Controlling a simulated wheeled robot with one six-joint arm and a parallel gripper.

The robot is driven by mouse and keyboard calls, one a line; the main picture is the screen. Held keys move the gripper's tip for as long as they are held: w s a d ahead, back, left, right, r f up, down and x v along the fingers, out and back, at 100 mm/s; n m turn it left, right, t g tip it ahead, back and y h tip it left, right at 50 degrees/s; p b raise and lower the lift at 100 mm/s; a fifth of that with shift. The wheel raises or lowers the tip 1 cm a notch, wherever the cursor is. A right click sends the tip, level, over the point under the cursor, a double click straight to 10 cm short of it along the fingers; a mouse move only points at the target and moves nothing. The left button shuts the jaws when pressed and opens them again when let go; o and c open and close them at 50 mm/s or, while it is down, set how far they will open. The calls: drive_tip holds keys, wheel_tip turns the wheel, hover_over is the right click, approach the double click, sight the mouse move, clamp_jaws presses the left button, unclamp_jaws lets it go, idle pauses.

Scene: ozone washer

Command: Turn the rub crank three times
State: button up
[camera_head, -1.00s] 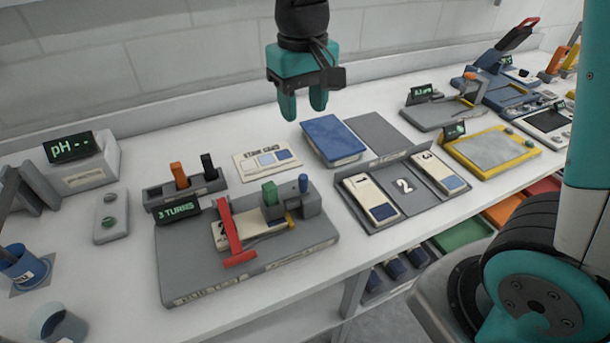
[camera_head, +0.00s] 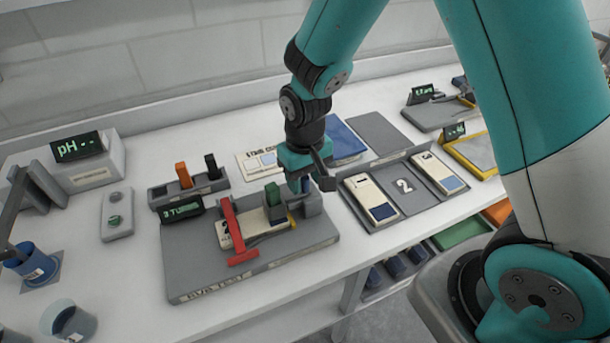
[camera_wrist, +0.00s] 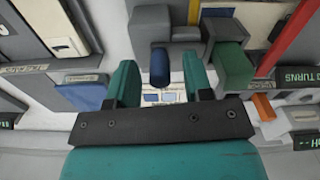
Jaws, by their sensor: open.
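The rub tester (camera_head: 180,283) is a grey base on the bench. It carries a red bar (camera_head: 235,230), a green block (camera_head: 274,203) and a grey block (camera_head: 311,206) at its right end. A small upright blue knob (camera_wrist: 159,66), which looks like the crank handle, stands at the grey block. A display (camera_head: 182,209) reads "3 TURNS". My gripper (camera_head: 304,184) points down over the right end of the tester. Its teal fingers are open on either side of the blue knob in the wrist view; I cannot tell whether they touch it. In the head view they largely hide the knob.
A numbered tray (camera_head: 405,187) with cards stands close to the right. A blue pad (camera_head: 345,138) lies behind my gripper. A holder with orange and black pegs (camera_head: 190,188) is behind the tester. A pH meter (camera_head: 90,165) and cups are at the left.

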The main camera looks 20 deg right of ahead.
clamp_jaws()
drive_tip(key=shift+w+n, duration=0.65)
drive_tip(key=shift+n, duration=0.35)
unclamp_jaws()
drive_tip(key=shift+r, duration=0.15)
wheel_tip(320, 180, up, 17)
drive_tip(key=b, duration=0.2)
